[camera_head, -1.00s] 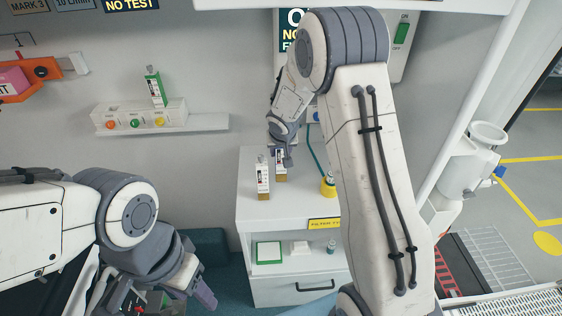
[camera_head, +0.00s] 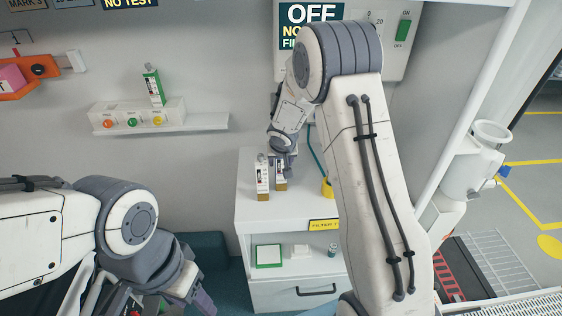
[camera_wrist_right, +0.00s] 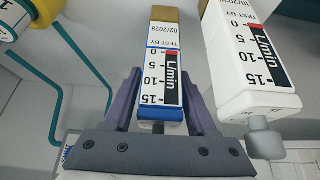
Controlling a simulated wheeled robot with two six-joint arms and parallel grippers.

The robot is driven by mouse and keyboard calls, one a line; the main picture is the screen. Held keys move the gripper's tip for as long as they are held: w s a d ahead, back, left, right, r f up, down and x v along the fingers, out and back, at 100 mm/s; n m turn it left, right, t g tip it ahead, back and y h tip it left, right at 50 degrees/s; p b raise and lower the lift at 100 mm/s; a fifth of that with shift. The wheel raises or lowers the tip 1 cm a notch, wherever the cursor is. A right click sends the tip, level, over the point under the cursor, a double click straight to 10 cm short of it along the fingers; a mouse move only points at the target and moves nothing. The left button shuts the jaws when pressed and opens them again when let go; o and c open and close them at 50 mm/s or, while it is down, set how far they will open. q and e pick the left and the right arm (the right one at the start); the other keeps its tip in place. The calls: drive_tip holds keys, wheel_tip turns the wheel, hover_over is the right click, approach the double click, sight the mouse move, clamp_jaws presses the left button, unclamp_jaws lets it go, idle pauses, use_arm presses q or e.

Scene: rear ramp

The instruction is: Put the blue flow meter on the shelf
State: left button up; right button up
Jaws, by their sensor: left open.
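The blue flow meter (camera_wrist_right: 165,85) is a slim white block with blue trim, a litre-per-minute scale and a brass-coloured end. It stands upright on the white cabinet (camera_head: 310,205), partly hidden in the head view (camera_head: 281,178). My right gripper (camera_wrist_right: 162,75) has one finger on each side of it; whether they press on it is unclear. My left gripper (camera_head: 200,300) is open and empty at the lower left, away from the cabinet. The wall shelf (camera_head: 207,122) carries a box with red, green and yellow round marks and a green-trimmed meter (camera_head: 153,86).
A white flow meter (camera_head: 262,175) stands close beside the blue one; it also shows in the right wrist view (camera_wrist_right: 245,65). A yellow object (camera_head: 327,188) with a teal tube is to the right. Small items lie in the cabinet's open compartment. The wall shelf's right end is bare.

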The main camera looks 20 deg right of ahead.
drive_tip(key=shift+r+p, duration=0.2)
drive_tip(key=shift+p, duration=0.1)
drive_tip(key=p+v, duration=0.2)
drive_tip(key=v, duration=1)
drive_tip(key=s+a+r+n+g+y, duration=0.1)
drive_tip(key=s+a+n, duration=0.1)
drive_tip(key=s+a, duration=0.45)
drive_tip(key=s+a+r+n+g, duration=0.1)
drive_tip(key=s+a+r+n, duration=0.15)
drive_tip(key=s+a, duration=0.4)
drive_tip(key=s+a+n+g, duration=0.2)
drive_tip(key=s+n, duration=0.1)
drive_tip(key=s, duration=0.7)
drive_tip(key=s+a+n+g+y, duration=0.1)
drive_tip(key=s+a+n, duration=0.1)
drive_tip(key=s, duration=0.8)
drive_tip(key=shift+a+n+g+y, duration=0.3)
drive_tip(key=shift+n+g, duration=0.1)
drive_tip(key=shift+n, duration=0.15)
